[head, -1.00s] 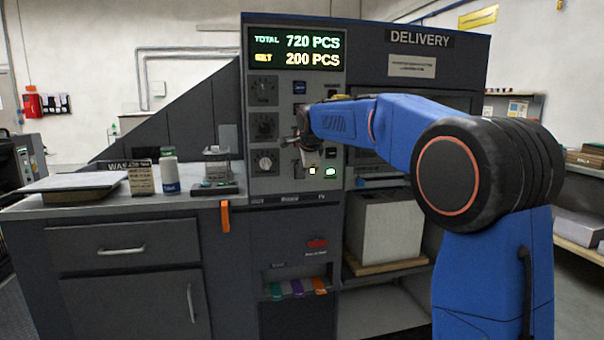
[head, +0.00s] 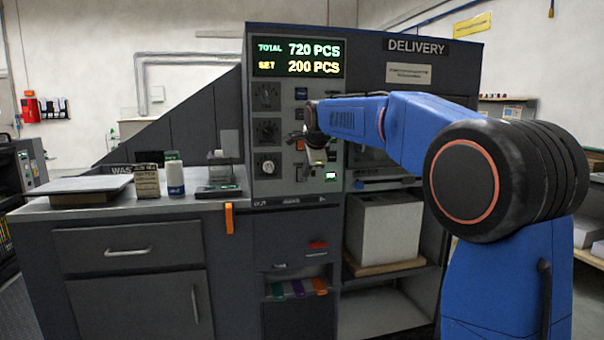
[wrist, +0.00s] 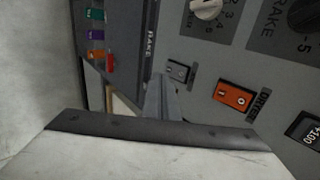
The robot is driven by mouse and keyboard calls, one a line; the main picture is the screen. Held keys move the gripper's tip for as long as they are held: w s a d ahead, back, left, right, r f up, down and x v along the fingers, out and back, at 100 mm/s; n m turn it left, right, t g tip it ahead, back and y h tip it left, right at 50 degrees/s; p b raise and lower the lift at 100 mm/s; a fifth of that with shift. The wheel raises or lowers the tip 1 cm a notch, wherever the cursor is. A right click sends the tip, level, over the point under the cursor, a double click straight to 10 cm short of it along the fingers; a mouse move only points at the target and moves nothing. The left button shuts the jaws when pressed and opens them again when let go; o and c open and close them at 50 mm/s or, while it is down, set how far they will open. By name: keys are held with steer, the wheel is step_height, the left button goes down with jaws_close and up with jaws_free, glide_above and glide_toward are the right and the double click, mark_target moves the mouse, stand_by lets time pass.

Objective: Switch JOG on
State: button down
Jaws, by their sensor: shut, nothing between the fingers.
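The control panel (head: 258,186) carries knobs, switches and lit buttons. No JOG label is readable. An orange rocker switch (head: 299,144) shows just left of my gripper; the wrist view shows it too (wrist: 235,95), with a DRYER label beside it. A small grey rocker switch (head: 300,173) sits below it; it also appears in the wrist view (wrist: 179,73). I cannot tell which side it is pressed to. My gripper (head: 317,156) is shut and empty, in front of the lower panel. In the wrist view the fingers (wrist: 162,92) show near the grey rocker; contact cannot be told.
A green-white lit button (head: 331,176) is right of my gripper. Knobs (head: 265,132) line the panel's left side. A display (head: 297,58) reads TOTAL 720 and SET 200. The counter (head: 100,208) at left holds small items. A white paper stack (head: 384,228) stands below right.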

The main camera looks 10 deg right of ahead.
steer(key=v, duration=0.8)
steer(key=shift+s+r, duration=0.15)
steer(key=shift+r, duration=0.1)
steer(key=shift+d, duration=0.1)
